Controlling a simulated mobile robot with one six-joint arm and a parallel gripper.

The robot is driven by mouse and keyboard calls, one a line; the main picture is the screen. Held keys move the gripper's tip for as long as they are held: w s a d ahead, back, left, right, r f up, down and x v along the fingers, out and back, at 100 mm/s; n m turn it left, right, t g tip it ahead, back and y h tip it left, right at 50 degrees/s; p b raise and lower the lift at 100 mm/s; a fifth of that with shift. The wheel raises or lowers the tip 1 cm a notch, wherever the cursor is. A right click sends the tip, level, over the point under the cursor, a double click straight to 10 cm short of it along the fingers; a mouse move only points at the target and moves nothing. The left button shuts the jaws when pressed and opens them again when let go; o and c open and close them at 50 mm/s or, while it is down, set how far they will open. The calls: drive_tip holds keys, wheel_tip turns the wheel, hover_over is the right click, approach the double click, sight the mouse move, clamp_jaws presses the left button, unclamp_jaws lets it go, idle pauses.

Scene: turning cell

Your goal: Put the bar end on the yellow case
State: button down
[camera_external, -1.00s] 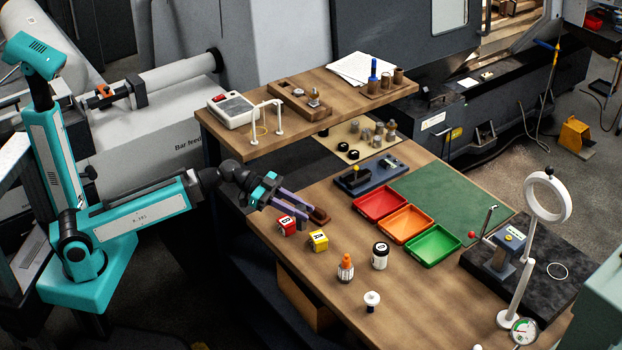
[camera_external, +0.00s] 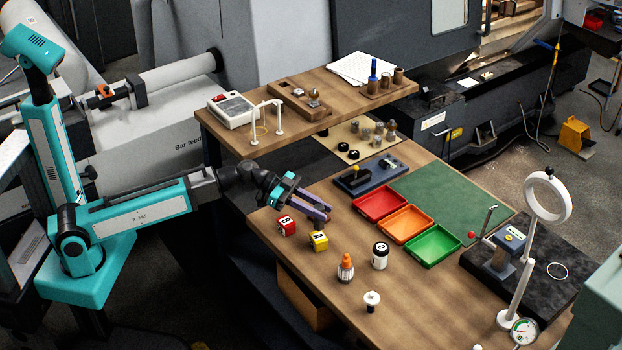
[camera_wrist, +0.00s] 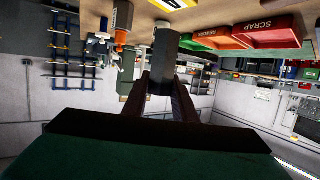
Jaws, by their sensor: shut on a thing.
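The yellow case (camera_external: 318,241) is a small block with a dark mark, standing on the wooden bench beside the red case (camera_external: 286,226). My gripper (camera_external: 321,220) is just above the yellow case, its jaws angled down to the right. In the wrist view my gripper (camera_wrist: 160,92) is shut on the bar end (camera_wrist: 166,50), a dark grey cylinder. The bar end is hard to make out in the outside view. In the wrist view part of a yellow block shows at the top edge. I cannot tell whether the bar end touches the case.
An orange-topped bottle (camera_external: 345,268), a black-lidded white jar (camera_external: 380,256) and a white knobbed piece (camera_external: 372,300) stand to the right and front. Red (camera_external: 379,202), orange (camera_external: 407,223) and green (camera_external: 433,245) trays lie farther right. A raised shelf (camera_external: 240,147) is behind.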

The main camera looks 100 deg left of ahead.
drive_tip(key=shift+f, duration=0.1)
drive_tip(key=shift+f+p, duration=0.75)
drive_tip(key=shift+f, duration=0.85)
drive_tip(key=shift+f+b, duration=0.15)
drive_tip(key=shift+b, duration=0.15)
drive_tip(key=c, duration=1.4)
unclamp_jaws()
drive_tip(key=shift+c, duration=0.2)
drive_tip(key=s+a+b, duration=0.2)
drive_tip(key=s+b, duration=0.1)
drive_tip(key=s, duration=0.4)
drive_tip(key=shift+s+r+b, duration=0.35)
drive_tip(key=shift+r+b, duration=0.05)
